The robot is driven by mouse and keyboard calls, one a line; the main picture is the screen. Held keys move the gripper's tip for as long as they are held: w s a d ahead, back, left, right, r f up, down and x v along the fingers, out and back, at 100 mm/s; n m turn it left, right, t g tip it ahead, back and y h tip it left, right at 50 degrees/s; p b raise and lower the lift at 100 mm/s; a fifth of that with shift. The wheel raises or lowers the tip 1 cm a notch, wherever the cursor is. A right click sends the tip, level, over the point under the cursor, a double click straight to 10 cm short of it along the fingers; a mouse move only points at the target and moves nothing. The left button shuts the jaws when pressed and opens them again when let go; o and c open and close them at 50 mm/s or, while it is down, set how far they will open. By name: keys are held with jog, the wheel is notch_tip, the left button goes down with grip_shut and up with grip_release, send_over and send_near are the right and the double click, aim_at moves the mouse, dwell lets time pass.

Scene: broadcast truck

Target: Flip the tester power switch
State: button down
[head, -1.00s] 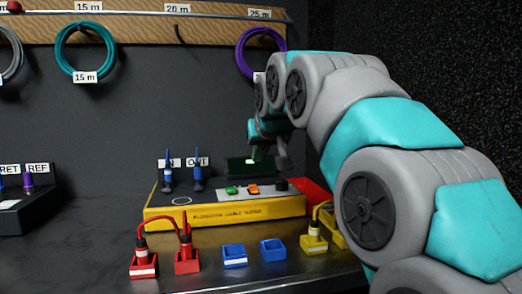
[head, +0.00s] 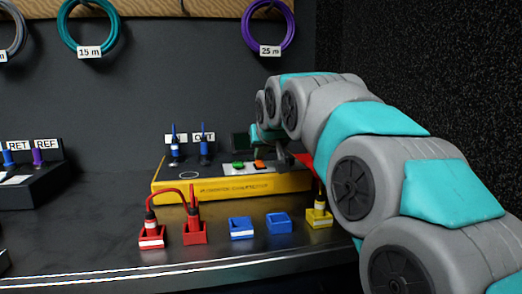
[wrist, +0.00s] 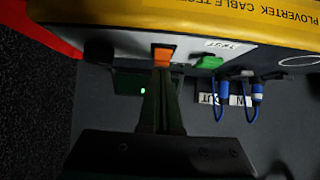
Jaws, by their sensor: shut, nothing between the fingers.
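The cable tester (head: 225,187) is a yellow case with a grey top on the bench, and it shows upside down in the wrist view (wrist: 235,14). Its orange switch (head: 259,164) sits beside a green button (head: 238,165). In the wrist view the orange switch (wrist: 163,54) lies just beyond the tips of my gripper (wrist: 161,72). The fingers are shut together and empty, pointing at the switch. Whether they touch it I cannot tell. In the head view my gripper (head: 284,158) is small and partly hidden by my arm.
Blue plugs (head: 204,151) stand upright at the tester's back left. A black knob (wrist: 99,51) is beside the switch. Red (head: 195,234), blue (head: 240,228) and yellow (head: 319,218) holders line the bench front. A dark wall stands close on the right.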

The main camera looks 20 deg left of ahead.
jog(key=shift+w+g+p, duration=0.2)
jog(key=shift+g+p, duration=0.1)
jog(key=shift+p, duration=0.7)
jog(key=shift+f+b, duration=0.2)
jog(key=shift+b, duration=0.2)
jog(key=shift+a, duration=0.1)
jog(key=shift+w+a+r+p, duration=0.2)
jog(key=shift+w+r+p, duration=0.1)
jog(key=shift+w+p, duration=0.15)
jog(key=shift+w+a, duration=0.15)
